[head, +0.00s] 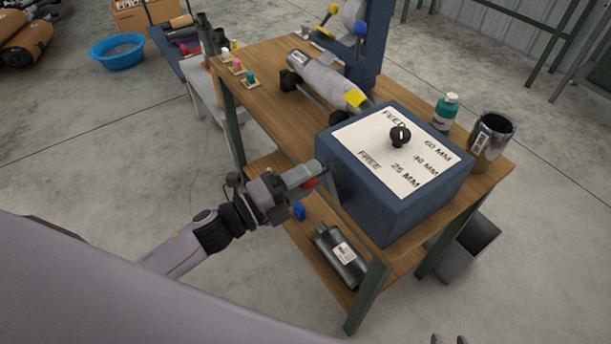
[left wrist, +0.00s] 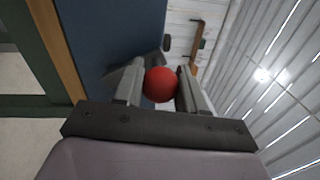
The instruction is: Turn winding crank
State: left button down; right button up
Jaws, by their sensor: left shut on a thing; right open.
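The winding crank sits on the left side of a blue box (head: 405,205) at the near end of the workbench. Its grey arm (head: 332,190) shows against the box side, and its red ball knob (head: 309,184) is at my left gripper (head: 308,178). In the left wrist view the red knob (left wrist: 160,84) sits between the two fingers of my left gripper (left wrist: 160,88), which is shut on it. The box top has a white FEED/FREE label plate (head: 395,150) with a black selector knob (head: 400,136). My right gripper (head: 449,340) shows only its fingertips at the bottom edge, open and apart from everything.
A muffler (head: 325,78) lies on rollers on the wooden bench (head: 262,70). A green bottle (head: 445,111) and a metal cup (head: 490,142) stand behind the box. A dark muffler (head: 340,257) lies on the lower shelf. A grey bin (head: 467,250) stands at the right.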

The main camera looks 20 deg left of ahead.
pick_arm(q)
jog(key=shift+r, duration=0.25)
jog(key=c, duration=0.7)
grip_release()
jog(key=shift+f, duration=0.1)
jog(key=shift+s+a+f, duration=0.2)
jog(key=shift+s+a, duration=0.15)
jog(key=shift+s, duration=0.1)
jog(key=shift+b+v, duration=0.6)
jog(key=shift+v, duration=2.4)
jog(key=shift+r, duration=0.15)
